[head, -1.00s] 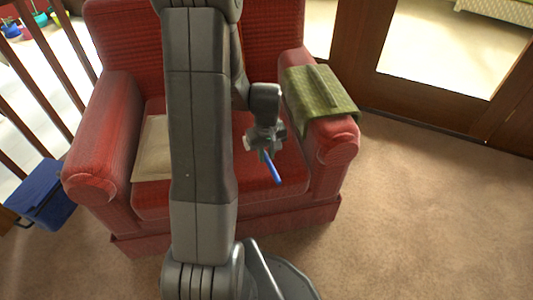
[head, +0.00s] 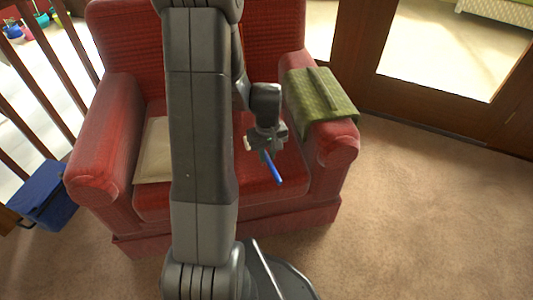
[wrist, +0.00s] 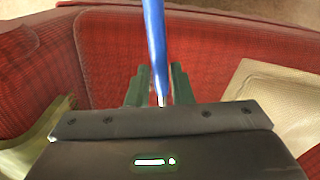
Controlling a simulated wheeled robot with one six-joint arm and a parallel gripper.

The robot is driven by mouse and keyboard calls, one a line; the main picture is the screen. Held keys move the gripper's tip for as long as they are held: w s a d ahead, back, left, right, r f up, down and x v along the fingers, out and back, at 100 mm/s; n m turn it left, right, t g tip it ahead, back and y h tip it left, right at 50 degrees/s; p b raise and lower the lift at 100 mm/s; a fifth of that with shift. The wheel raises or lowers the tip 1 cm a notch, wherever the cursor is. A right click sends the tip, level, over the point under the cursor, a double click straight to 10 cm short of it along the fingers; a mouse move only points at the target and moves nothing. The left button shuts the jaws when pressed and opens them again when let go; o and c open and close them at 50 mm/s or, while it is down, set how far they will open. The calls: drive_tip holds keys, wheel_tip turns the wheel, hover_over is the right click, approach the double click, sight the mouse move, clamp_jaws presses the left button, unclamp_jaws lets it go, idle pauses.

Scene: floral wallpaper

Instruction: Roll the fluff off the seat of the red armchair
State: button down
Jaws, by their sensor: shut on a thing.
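The red armchair (head: 110,125) stands in front of me, and its red seat (head: 200,200) is partly hidden behind my arm. My gripper (head: 267,150) is over the right part of the seat, shut on a blue rod-like handle (head: 274,170). The handle slants down toward the seat's front edge. In the wrist view the blue handle (wrist: 156,40) runs up from between the dark green fingers of my gripper (wrist: 159,88). I cannot make out a roller head or whether the tool touches the seat. No fluff can be made out on the seat (wrist: 205,55).
A beige flat cushion or cloth (head: 154,152) lies on the left of the seat; it also shows in the wrist view (wrist: 275,95). A green cloth (head: 320,95) drapes over the right armrest. A blue box (head: 45,195) stands left by the railing. Carpet at right is clear.

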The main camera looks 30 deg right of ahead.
drive_tip(key=b, duration=0.4)
hover_over(267, 177)
drive_tip(key=shift+w+d+f, duration=0.1)
drive_tip(key=shift+f, duration=2.95)
drive_tip(key=shift+f+b, duration=0.75)
drive_tip(key=shift+f, duration=0.25)
drive_tip(key=shift+s+d+r+p, duration=0.15)
drive_tip(key=shift+s+d, duration=0.1)
drive_tip(key=shift+d, duration=0.7)
drive_tip(key=shift+s+d+f+p, duration=0.15)
drive_tip(key=shift+s+d, duration=0.1)
drive_tip(key=shift+d, duration=0.65)
drive_tip(key=shift+d+f, duration=0.1)
drive_tip(key=shift+w+a+f+b, duration=0.1)
drive_tip(key=shift+w+a+b, duration=0.1)
drive_tip(key=shift+a, duration=0.85)
drive_tip(key=shift+w+a+f+b, duration=0.1)
drive_tip(key=shift+w+a, duration=0.1)
drive_tip(key=shift+a, duration=0.8)
drive_tip(key=shift+w+d+r+p, duration=0.1)
drive_tip(key=shift+r+p, duration=2.3)
drive_tip(key=shift+r, duration=0.7)
